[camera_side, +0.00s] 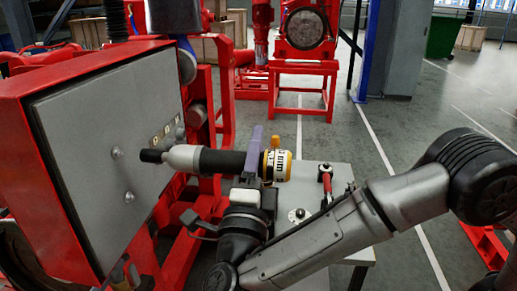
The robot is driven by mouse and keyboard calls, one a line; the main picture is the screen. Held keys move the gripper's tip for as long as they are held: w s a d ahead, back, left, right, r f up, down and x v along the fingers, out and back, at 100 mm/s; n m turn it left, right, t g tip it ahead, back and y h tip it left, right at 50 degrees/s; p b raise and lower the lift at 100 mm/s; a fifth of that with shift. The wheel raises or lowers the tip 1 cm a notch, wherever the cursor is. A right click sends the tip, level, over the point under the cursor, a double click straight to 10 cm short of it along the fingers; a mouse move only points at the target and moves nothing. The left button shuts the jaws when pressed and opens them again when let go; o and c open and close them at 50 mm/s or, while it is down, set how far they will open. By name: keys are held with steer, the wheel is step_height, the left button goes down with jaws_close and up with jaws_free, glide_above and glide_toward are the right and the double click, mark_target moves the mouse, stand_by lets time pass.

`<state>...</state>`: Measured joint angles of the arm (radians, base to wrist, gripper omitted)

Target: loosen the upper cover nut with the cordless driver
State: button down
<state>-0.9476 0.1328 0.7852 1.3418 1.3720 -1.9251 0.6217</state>
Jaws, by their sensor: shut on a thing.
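My gripper (252,160) is shut on the cordless driver (222,161) around its rear body, near the yellow collar. The driver is held roughly level, with its grey nose and black socket (150,156) pointing left at the grey cover (85,120) of the red box. The upper cover nut (117,152) shows on the cover just left of the socket tip. A gap shows between them in the picture; its depth is hard to tell. A lower nut (129,197) sits below it on the cover.
A small grey table (325,180) stands behind my arm, with a red-handled tool (327,186) and a small round part (298,215) on it. Red pump frames stand behind the box. Open floor lies at the right, with a green bin (444,37) far back.

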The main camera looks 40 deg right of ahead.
steer(key=shift+w+a+r, duration=0.1)
steer(key=shift+w+a, duration=1.4)
steer(key=shift+w, duration=0.1)
steer(key=shift+w+a, duration=0.35)
steer(key=shift+a, duration=0.1)
stand_by(2.6)
steer(key=shift+s+d, duration=0.15)
stand_by(1.1)
